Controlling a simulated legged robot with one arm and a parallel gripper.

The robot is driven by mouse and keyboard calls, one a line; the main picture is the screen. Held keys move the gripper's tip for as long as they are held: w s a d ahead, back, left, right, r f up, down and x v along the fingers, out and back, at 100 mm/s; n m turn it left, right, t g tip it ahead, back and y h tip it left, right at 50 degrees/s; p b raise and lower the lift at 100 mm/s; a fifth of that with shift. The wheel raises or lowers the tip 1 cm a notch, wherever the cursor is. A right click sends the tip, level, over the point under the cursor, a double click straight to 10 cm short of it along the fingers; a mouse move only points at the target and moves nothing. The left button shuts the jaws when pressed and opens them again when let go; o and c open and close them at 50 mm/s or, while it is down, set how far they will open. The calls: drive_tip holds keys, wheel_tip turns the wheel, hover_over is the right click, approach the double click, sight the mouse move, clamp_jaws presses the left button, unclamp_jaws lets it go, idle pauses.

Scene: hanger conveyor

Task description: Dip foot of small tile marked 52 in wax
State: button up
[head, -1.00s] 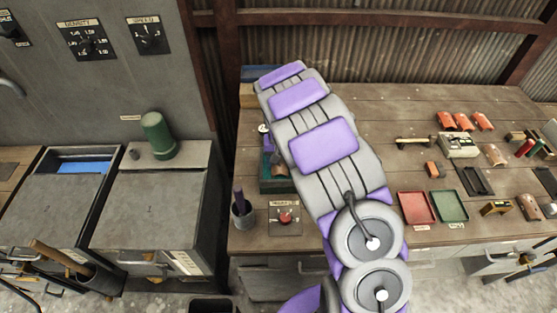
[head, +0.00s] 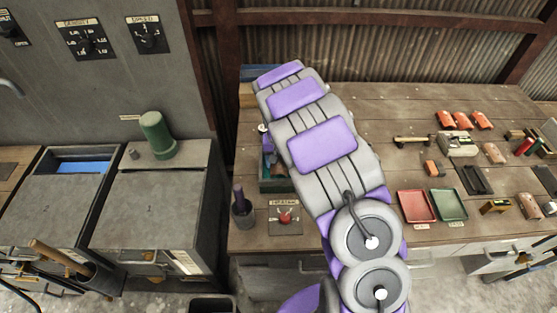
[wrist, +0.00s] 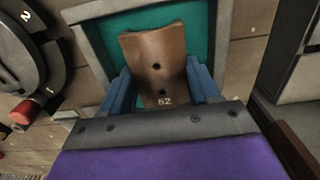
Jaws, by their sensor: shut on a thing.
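The tile's far end lies over the teal inside of a grey-rimmed box (wrist: 229,40). I cannot tell whether it touches the teal surface.
A round dial (wrist: 18,60) and a red knob (wrist: 24,115) are left of the tile in the wrist view. A red tray (head: 416,206) and a green tray (head: 449,204) lie on the bench at right. A dark cup (head: 242,214) stands at its left front.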

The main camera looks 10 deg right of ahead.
drive_tip(key=shift+a+r, duration=0.1)
drive_tip(key=shift+r, duration=0.05)
drive_tip(key=shift+r+p, duration=0.55)
drive_tip(key=shift+r, duration=0.95)
idle(0.7)
drive_tip(key=shift+r+p, duration=0.8)
drive_tip(key=shift+r, duration=1.55)
